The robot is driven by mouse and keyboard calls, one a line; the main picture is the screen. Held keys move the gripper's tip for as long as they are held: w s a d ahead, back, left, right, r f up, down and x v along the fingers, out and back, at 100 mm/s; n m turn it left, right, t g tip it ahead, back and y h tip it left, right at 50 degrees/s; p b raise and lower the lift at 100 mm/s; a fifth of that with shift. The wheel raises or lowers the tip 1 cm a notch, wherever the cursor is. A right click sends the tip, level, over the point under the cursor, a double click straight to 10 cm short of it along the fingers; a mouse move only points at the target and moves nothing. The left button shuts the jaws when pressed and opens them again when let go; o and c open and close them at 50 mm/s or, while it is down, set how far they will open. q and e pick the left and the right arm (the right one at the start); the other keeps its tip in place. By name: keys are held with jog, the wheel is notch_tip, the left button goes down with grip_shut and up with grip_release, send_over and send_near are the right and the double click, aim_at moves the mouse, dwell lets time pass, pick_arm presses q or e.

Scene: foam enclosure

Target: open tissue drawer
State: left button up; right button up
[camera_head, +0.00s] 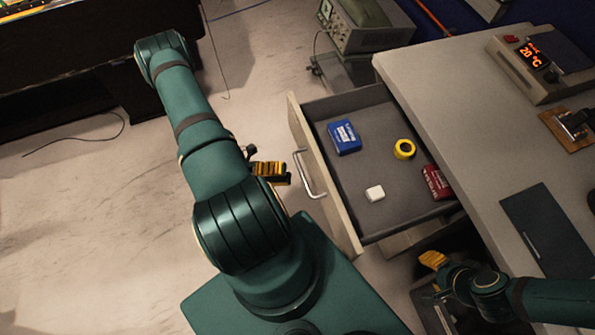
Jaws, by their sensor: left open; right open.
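A grey drawer (370,110) is pulled out from under the worktop, and its inside shows from above. Its pale front panel (325,178) faces left and carries a metal bar handle (307,176). My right gripper (432,264) is open below the drawer's near side. Its fingers are partly hidden, and it seems empty.
The light worktop (450,130) holds a device with an orange display (535,55) and a dark flat panel (548,228). An instrument (365,25) stands behind the drawer. Another open compartment (435,305) lies under my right gripper. The floor at left is mostly clear.

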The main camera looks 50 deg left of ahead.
pick_arm(q)
jog(key=v, duration=0.7)
jog(key=shift+s, duration=0.1)
dwell(0.4)
